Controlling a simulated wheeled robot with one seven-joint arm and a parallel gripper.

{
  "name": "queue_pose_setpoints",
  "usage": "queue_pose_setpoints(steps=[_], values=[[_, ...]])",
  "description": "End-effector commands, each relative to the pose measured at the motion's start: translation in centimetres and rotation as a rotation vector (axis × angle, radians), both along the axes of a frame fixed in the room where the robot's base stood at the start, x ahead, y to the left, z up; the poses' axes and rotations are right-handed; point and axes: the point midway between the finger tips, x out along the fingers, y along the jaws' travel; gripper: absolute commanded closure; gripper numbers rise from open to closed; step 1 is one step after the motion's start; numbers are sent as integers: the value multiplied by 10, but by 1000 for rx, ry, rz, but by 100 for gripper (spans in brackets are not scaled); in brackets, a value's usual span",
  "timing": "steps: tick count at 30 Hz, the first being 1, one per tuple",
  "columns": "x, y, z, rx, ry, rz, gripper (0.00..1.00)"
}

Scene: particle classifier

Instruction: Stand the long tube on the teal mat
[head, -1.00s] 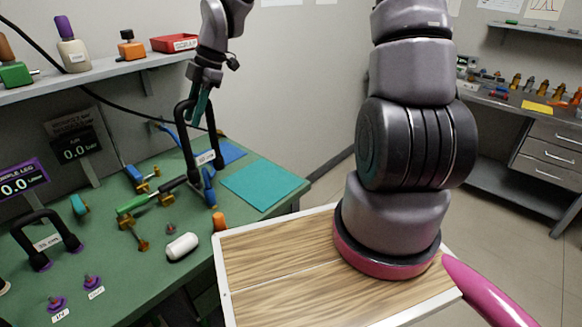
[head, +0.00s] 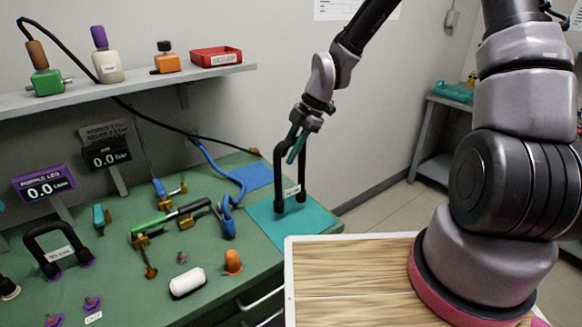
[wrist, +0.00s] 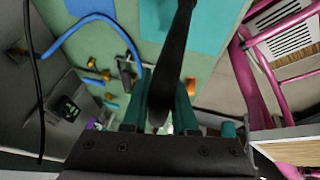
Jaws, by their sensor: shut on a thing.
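The long tube (head: 280,177) is a black upside-down U with a white label on one leg. My gripper (head: 297,143) has teal fingers shut on its top bend. The tube hangs upright, with its two lower ends over the teal mat (head: 318,222). I cannot tell whether the ends touch the mat. In the wrist view the tube (wrist: 181,50) runs away from between the fingers (wrist: 160,108), and part of the teal mat (wrist: 222,25) shows beyond it.
A blue mat (head: 252,175) lies behind the teal mat. Blue-handled pliers (head: 227,220), an orange part (head: 233,262) and a white capsule (head: 187,282) lie to the left. A shorter black U tube (head: 38,238) stands far left. A wooden-topped tray (head: 350,265) is in front.

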Motion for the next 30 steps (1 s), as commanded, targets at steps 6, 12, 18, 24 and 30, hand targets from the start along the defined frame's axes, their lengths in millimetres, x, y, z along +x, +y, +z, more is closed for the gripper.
queue_pose_setpoints(steps=[6,12,18,24,30], values=[[-1,1,-27,0,2,3,100],[0,0,-37,-1,-1,1,100],[0,0,-38,0,0,1,100],[0,0,-39,-1,-1,1,43],[0,0,-39,-1,-1,1,43]])
